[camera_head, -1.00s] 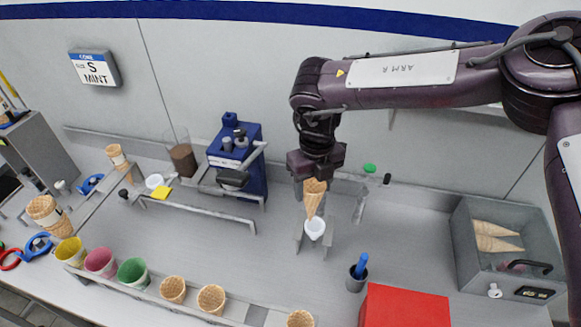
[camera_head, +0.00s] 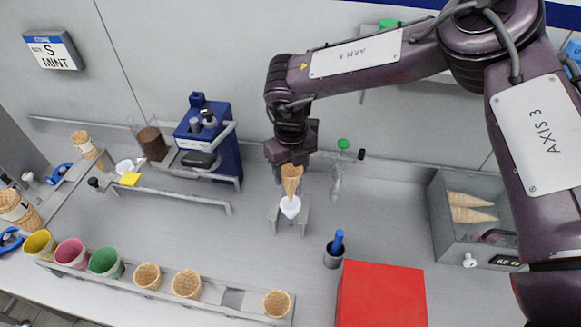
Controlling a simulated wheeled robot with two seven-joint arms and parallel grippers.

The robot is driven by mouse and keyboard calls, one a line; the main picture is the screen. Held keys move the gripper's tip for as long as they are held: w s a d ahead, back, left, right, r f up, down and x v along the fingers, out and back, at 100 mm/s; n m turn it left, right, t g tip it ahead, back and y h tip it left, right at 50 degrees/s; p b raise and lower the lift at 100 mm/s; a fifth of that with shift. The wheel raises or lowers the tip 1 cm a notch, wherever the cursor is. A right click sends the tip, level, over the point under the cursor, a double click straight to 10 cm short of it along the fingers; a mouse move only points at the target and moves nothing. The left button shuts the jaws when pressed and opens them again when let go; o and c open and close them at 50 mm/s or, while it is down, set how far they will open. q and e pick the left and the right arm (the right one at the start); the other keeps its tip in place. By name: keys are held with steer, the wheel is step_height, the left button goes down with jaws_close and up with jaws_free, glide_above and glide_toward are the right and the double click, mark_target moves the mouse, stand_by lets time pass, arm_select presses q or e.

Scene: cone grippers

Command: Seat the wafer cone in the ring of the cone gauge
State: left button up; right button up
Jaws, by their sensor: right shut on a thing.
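The wafer cone (camera_head: 291,180) hangs point down in my right gripper (camera_head: 291,166), which is shut on its upper part. The cone gauge (camera_head: 274,213) is a small grey stand with a white ring or cup (camera_head: 290,207) on it. The cone's tip is at the white ring, in line with its opening. I cannot tell whether the tip is inside the ring or just above it. My left gripper is not in view.
A blue machine (camera_head: 213,138) stands behind left of the gauge. A red box (camera_head: 382,294) and a dark cup with a blue handle (camera_head: 334,252) stand at the front right. A rack (camera_head: 232,299) with cones and coloured cups runs along the front. A grey case (camera_head: 470,215) with cones is at right.

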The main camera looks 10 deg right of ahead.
mark_target(290, 193)
steer(key=shift+f+b, duration=0.45)
steer(key=shift+f, duration=0.4)
step_height(290, 193, down, 3)
steer(key=b, duration=0.2)
steer(key=shift+f+b, duration=0.2)
steer(key=shift+b, duration=0.15)
step_height(290, 193, down, 2)
steer(key=shift+b, duration=0.75)
steer(key=shift+f+b, duration=0.7)
steer(key=shift+f, duration=0.5)
steer(key=o, duration=0.7)
steer(key=shift+o, duration=0.2)
steer(key=shift+r, duration=0.1)
